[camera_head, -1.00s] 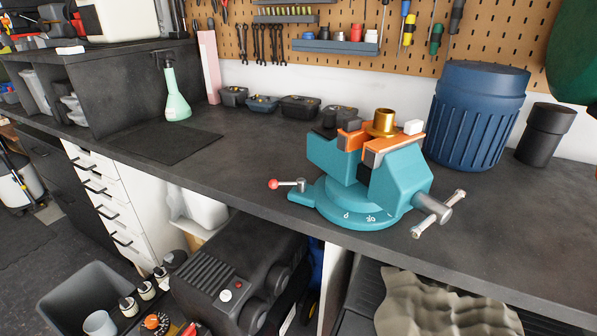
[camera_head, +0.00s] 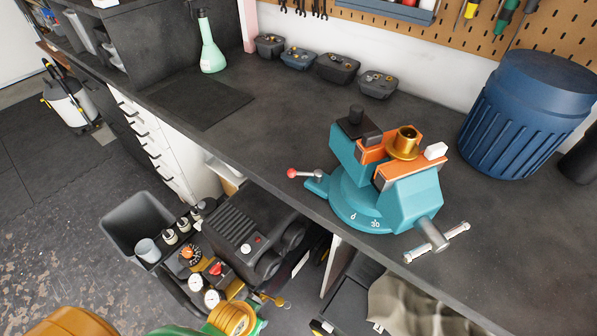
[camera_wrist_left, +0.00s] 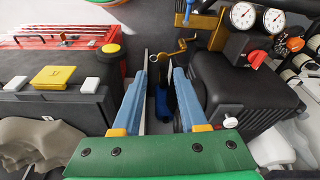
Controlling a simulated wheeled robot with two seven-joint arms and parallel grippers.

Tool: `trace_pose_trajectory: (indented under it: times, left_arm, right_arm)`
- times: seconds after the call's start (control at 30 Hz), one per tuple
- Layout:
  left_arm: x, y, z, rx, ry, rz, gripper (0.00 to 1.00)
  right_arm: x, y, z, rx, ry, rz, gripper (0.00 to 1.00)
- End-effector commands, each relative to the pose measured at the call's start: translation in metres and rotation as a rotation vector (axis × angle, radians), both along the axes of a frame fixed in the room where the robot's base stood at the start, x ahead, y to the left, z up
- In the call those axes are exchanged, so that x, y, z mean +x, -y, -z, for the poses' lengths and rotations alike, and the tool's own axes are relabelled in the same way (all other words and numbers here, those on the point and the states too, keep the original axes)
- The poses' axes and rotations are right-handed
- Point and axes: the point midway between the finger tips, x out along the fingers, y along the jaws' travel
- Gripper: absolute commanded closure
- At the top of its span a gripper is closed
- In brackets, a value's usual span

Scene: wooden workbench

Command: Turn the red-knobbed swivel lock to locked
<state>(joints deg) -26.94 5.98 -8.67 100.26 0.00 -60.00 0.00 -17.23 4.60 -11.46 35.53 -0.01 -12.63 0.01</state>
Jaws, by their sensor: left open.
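The swivel lock's red knob (camera_head: 292,173) shows in the head view at the end of a short metal lever (camera_head: 306,174). The lever points left from a pivot on the base of a teal bench vise (camera_head: 352,200) with orange jaws. A brass flanged part (camera_head: 404,143) is held between the jaws. My left gripper (camera_wrist_left: 160,62) shows in the left wrist view, its blue fingers apart with nothing between them. It faces the area below the bench, and the vise is not in that view. My right gripper is not seen.
A ribbed blue bin (camera_head: 525,115) stands right of the vise, and small parts trays (camera_head: 338,68) line the back. A dark machine (camera_head: 245,230) stands below.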

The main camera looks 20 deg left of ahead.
Motion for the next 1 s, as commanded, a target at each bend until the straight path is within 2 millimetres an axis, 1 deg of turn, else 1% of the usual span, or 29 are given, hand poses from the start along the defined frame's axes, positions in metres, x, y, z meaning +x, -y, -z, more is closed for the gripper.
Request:
trace_pose_trajectory:
  times: [0.03, 0.17, 0.2, 0.27, 0.3, 0.37, 0.4, 0.5, 0.53, 0.63, 0.7, 0.8, 0.87, 0.9, 1.0]
  left_arm:
    - [0.005, 0.001, -0.034, -0.002, 0.013, -0.002, 0.58]
    - [0.014, 0.002, -0.099, -0.012, 0.044, -0.015, 0.58]
    - [0.017, 0.003, -0.12, -0.02, 0.058, -0.025, 0.58]
    - [0.024, 0.007, -0.155, -0.048, 0.094, -0.053, 0.58]
    - [0.031, 0.012, -0.18, -0.086, 0.133, -0.091, 0.58]
    - [0.05, 0.024, -0.21, -0.188, 0.218, -0.189, 0.58]
    - [0.068, 0.034, -0.222, -0.286, 0.287, -0.281, 0.58]
    - [0.104, 0.049, -0.239, -0.509, 0.417, -0.488, 0.58]
    - [0.114, 0.052, -0.244, -0.576, 0.452, -0.551, 0.58]
    - [0.144, 0.054, -0.261, -0.802, 0.554, -0.762, 0.58]
    - [0.16, 0.05, -0.272, -0.954, 0.615, -0.906, 0.58]
    - [0.176, 0.039, -0.284, -1.142, 0.688, -1.086, 0.58]
    - [0.182, 0.032, -0.29, -1.227, 0.721, -1.166, 0.58]
    - [0.185, 0.029, -0.292, -1.265, 0.735, -1.202, 0.58]
    - [0.196, 0.026, -0.293, -1.3, 0.751, -1.232, 0.58]
  right_arm:
    - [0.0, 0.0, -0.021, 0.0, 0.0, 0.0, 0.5]
    - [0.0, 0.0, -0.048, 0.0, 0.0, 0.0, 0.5]
    - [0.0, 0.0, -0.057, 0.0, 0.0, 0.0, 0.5]
    - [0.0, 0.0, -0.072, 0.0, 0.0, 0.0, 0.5]
    - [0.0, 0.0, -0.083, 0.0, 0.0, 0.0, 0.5]
    - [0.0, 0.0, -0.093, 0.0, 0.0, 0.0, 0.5]
    - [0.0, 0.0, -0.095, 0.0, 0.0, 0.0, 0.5]
    - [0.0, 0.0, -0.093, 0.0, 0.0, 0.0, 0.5]
    - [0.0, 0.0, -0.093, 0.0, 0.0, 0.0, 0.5]
    - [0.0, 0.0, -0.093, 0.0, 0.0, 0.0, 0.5]
    - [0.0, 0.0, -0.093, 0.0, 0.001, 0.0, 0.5]
    - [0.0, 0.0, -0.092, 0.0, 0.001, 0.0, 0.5]
    - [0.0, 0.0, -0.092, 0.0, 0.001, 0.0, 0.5]
    - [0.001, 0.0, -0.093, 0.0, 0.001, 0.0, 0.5]
    - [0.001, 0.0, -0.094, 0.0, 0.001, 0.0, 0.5]
